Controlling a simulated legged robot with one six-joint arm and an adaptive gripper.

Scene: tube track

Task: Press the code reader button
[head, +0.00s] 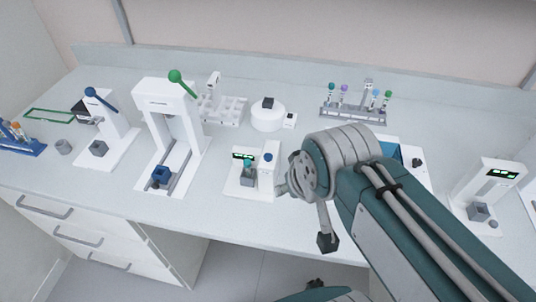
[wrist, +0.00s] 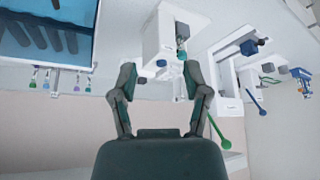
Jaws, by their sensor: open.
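A white device with a small lit display (head: 243,156) stands near the bench's front edge in the head view. It holds a teal-capped tube (head: 248,166) in a grey block, and a white post with a blue top (head: 268,156) stands at its right. A second white device with a lit display (head: 502,174) stands at the far right, with a grey block and a small round knob (head: 493,224). I cannot tell for certain which is the code reader. In the upside-down wrist view my gripper (wrist: 160,78) is open and empty, its fingers apart, with the tube device (wrist: 165,30) beyond them. My wrist hides it in the head view.
A green-lever press (head: 175,100) and a blue-lever device (head: 105,125) stand to the left. A rack with colored-cap tubes (head: 352,112) and a round white machine (head: 267,117) stand behind. A blue tray (wrist: 45,40) shows at the wrist view's left.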

